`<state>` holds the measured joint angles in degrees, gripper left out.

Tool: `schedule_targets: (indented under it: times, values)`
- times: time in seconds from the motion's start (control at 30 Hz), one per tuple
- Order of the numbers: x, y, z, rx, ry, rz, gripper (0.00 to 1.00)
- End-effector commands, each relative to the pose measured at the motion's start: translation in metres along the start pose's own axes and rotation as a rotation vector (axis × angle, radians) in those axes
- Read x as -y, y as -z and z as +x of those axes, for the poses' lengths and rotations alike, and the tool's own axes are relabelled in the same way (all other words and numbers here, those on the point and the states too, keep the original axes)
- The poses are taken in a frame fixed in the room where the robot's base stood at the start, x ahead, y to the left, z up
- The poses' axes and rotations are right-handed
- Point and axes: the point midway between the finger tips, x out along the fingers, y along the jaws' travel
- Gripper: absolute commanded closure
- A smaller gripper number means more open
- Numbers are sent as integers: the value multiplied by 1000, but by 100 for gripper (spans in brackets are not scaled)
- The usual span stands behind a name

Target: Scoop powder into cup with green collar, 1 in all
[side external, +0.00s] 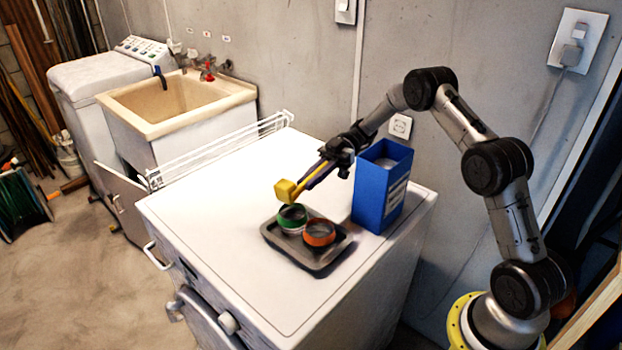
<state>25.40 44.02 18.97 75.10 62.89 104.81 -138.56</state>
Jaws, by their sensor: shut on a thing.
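My gripper (338,160) is shut on the handle of a yellow scoop (286,191). The scoop's square bowl hangs in the air just above and slightly left of the cup with the green collar (291,214). Whether the scoop holds powder cannot be seen. The green-collared cup stands upright on a dark tray (320,264), beside a cup with an orange collar (319,233). The inside of both cups is too small to make out. A blue open-topped box (371,197) stands behind and right of the tray; some pale grey shows inside its top.
The tray and box stand on a white machine top (210,215), clear to the left. A white wire rack (225,148) runs along its back left edge, with a sink (175,98) beyond. A concrete wall (270,60) stands behind.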

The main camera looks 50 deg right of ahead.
Motion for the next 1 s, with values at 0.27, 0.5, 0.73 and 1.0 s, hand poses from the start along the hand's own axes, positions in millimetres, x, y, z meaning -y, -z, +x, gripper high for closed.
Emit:
schedule_targets:
  times: [0.27,0.5,0.73,1.0]
  values:
    - [0,0,0,0,0,0,100]
    - [1,1,3,14,12,-3,100]
    - [14,12,37,241,136,-42,100]
    - [27,29,61,693,120,-98,100]
